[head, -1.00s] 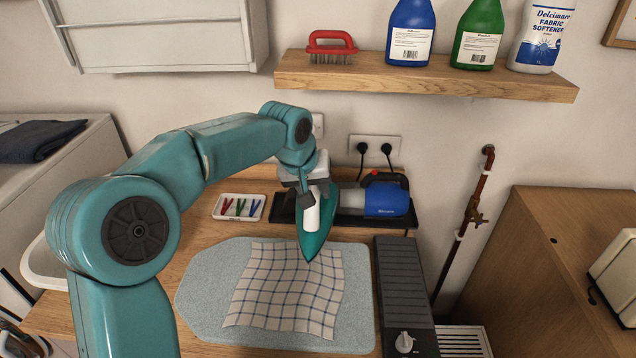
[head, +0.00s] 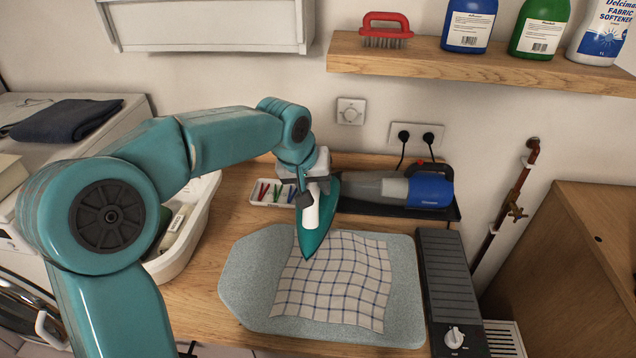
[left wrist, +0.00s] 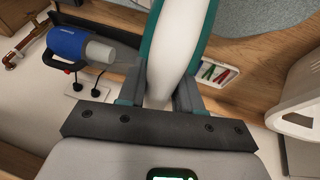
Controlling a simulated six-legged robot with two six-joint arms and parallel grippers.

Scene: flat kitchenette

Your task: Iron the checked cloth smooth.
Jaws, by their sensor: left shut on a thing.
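The checked cloth (head: 335,285), white with dark blue lines, lies on the grey ironing pad (head: 245,285) with slightly wavy edges. My left gripper (head: 312,190) is shut on the white handle of the teal iron (head: 318,237). The iron's pointed tip reaches over the cloth's upper left corner; I cannot tell whether it touches. In the left wrist view the iron's white handle (left wrist: 180,50) sits between the two fingers (left wrist: 160,95). My right gripper is not in view.
A blue and grey handheld vacuum (head: 425,190) lies on a dark tray behind the pad. A tray of coloured pegs (head: 270,192) and a white basin (head: 190,235) are at the left. A dark panel with a knob (head: 450,285) borders the pad at right. A shelf (head: 440,62) hangs above.

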